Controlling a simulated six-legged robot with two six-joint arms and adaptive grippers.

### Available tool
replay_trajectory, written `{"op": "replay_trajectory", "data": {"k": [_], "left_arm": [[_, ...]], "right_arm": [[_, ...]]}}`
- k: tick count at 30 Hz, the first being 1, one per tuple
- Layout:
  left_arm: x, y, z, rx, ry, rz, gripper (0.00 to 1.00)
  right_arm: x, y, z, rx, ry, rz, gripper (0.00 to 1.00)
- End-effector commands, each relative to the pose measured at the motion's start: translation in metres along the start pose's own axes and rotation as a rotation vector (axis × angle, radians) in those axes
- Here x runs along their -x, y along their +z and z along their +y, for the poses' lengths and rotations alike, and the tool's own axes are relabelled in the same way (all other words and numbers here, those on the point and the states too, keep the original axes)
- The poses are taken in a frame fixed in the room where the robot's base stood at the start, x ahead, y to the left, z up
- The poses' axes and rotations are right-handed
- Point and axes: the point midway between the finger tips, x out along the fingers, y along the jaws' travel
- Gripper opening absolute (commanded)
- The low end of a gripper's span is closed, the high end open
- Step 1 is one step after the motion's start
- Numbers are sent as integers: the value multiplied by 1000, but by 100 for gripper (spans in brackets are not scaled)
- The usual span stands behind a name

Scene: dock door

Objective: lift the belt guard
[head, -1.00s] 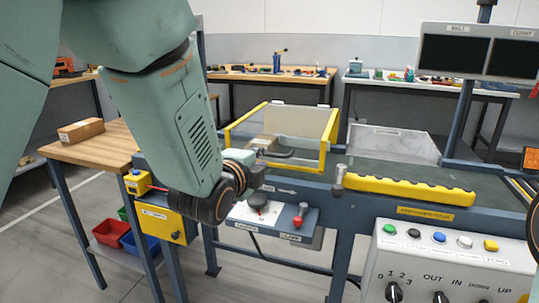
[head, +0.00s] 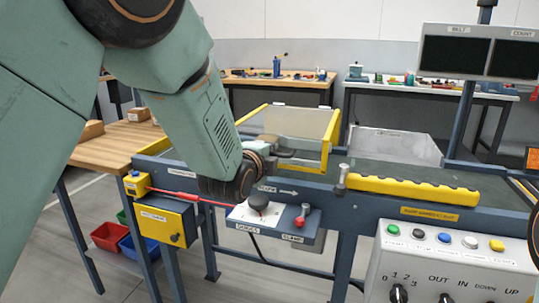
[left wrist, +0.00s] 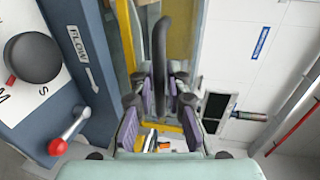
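The belt guard (head: 328,143), a clear panel in a yellow frame, stands over the conveyor in the head view. My left gripper (head: 290,153) is at its near side, partly hidden by my wrist. In the left wrist view, a dark upright bar (left wrist: 160,45), seemingly the guard's handle, lies between the two fingers of my left gripper (left wrist: 164,80). The fingers are apart, with a narrow gap seen on each side of the bar. The guard's frame shows behind it. My right gripper is out of view.
A black knob (head: 258,202) and a red-tipped lever (head: 303,215) sit on the front panel below my wrist. A yellow ribbed bar (head: 410,190) runs along the front edge at right. A button box (head: 450,262) stands at lower right.

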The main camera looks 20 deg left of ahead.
Motion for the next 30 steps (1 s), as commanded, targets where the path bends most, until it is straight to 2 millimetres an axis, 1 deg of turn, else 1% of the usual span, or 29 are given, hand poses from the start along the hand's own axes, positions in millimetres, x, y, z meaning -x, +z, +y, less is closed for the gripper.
{"op": "replay_trajectory", "data": {"k": [1,4,23,26,30], "left_arm": [[0,0,0,0,0,0,8],[0,0,0,0,0,0,0],[0,0,0,-1,1,1,0],[1,0,-1,-1,4,1,0],[2,0,-6,-1,16,1,0]], "right_arm": [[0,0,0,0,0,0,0],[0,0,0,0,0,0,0],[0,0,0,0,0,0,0],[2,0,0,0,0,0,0],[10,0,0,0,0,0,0]]}}
